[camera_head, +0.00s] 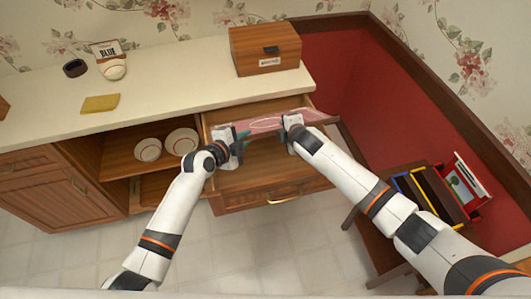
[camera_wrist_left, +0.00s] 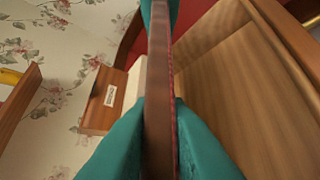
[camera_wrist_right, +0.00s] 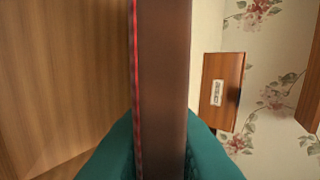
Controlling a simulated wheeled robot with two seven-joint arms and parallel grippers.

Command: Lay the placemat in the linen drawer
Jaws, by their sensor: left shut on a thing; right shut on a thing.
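The placemat (camera_head: 264,124) is a pinkish-red sheet held between my two grippers over the open drawer. In the left wrist view the placemat (camera_wrist_left: 158,90) shows edge-on, brown with a red line. In the right wrist view the placemat (camera_wrist_right: 162,80) also shows edge-on. My left gripper (camera_head: 238,138) is shut on its left end. My right gripper (camera_head: 290,124) is shut on its right end. The linen drawer (camera_head: 265,188) is pulled out below both grippers, and its visible wooden floor is bare. I cannot tell if the placemat touches the drawer.
A wooden box (camera_head: 265,50) with a label stands on the counter (camera_head: 190,88) behind the drawer. A book rack (camera_head: 432,190) stands at right.

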